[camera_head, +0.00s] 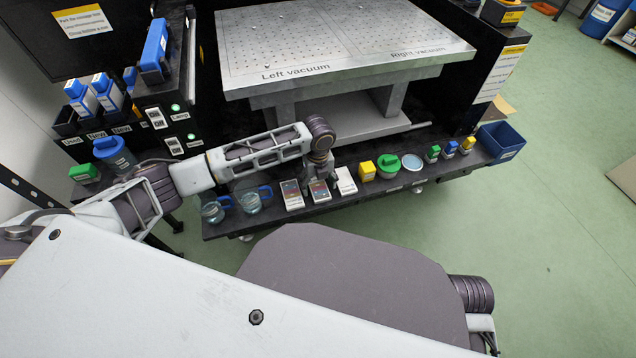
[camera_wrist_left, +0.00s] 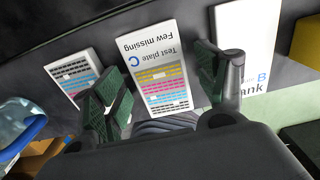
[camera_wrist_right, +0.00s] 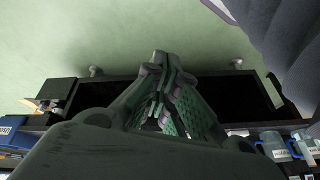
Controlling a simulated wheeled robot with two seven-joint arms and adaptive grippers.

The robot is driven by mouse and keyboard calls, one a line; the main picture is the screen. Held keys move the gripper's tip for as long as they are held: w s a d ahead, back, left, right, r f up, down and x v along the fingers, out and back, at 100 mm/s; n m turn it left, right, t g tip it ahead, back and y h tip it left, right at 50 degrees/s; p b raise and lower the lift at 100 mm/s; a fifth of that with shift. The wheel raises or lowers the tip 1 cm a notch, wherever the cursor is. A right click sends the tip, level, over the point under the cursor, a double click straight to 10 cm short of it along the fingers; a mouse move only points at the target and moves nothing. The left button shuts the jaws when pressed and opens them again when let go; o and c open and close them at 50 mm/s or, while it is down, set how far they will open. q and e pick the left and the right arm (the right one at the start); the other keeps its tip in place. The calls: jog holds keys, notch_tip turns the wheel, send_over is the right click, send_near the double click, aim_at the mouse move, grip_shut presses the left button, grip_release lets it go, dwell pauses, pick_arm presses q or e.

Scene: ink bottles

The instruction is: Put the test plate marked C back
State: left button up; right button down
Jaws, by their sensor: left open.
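The test plate marked C (camera_wrist_left: 155,68), white with colored rows and the words "Few missing", lies on the dark shelf. In the head view it is the middle one of three plates (camera_head: 320,192). My left gripper (camera_wrist_left: 160,85) is open over it, one finger on each side of the plate; it also shows in the head view (camera_head: 319,177). I cannot tell whether the fingers touch it. My right gripper (camera_wrist_right: 162,65) has its fingertips together, with nothing seen in it, far from the plates.
Another printed plate (camera_head: 292,195) lies to the left and a plate marked B (camera_wrist_left: 243,45) to the right. Two glass mugs (camera_head: 252,200) stand further left. A yellow block (camera_head: 367,171) and green-lidded container (camera_head: 389,165) stand right. The vacuum table (camera_head: 340,50) rises behind.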

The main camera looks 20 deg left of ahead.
aim_at(318, 185)
pick_arm(q)
jog(key=shift+r, duration=0.1)
jog(key=shift+r, duration=0.55)
notch_tip(318, 185, up, 3)
jog(key=shift+r+p, duration=0.1)
jog(key=shift+p, duration=0.6)
notch_tip(318, 185, up, 8)
jog(key=p, duration=0.2)
pick_arm(e)
jog(key=shift+s+d+f+g+h, duration=0.2)
jog(key=shift+d+f+g+h, duration=0.1)
jog(key=shift+d+f+g, duration=0.25)
jog(key=shift+d+r, duration=0.15)
pick_arm(q)
jog(key=shift+d, duration=0.1)
